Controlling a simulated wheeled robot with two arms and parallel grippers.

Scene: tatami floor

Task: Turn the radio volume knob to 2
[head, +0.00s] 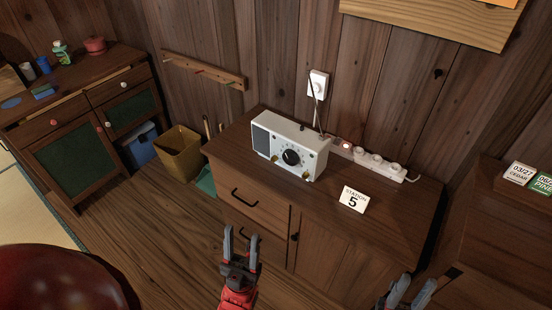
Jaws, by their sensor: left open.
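A white radio (318,148) stands on the wooden cabinet top, with a dark speaker panel on its left and a thin antenna rising at the back right. A large black knob (291,157) with marks around it sits on its front. Small brass-coloured knobs sit lower on the front, one left (274,158) and one right (307,178). Which knob is volume, and any numbers, are too small to read. My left gripper (241,235) is open and empty, in front of the cabinet drawers, apart from the radio. My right gripper (418,283) is open and empty at the bottom right.
The cabinet top (405,210) is clear at the right. A yellow bin (180,153) stands left of the cabinet.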

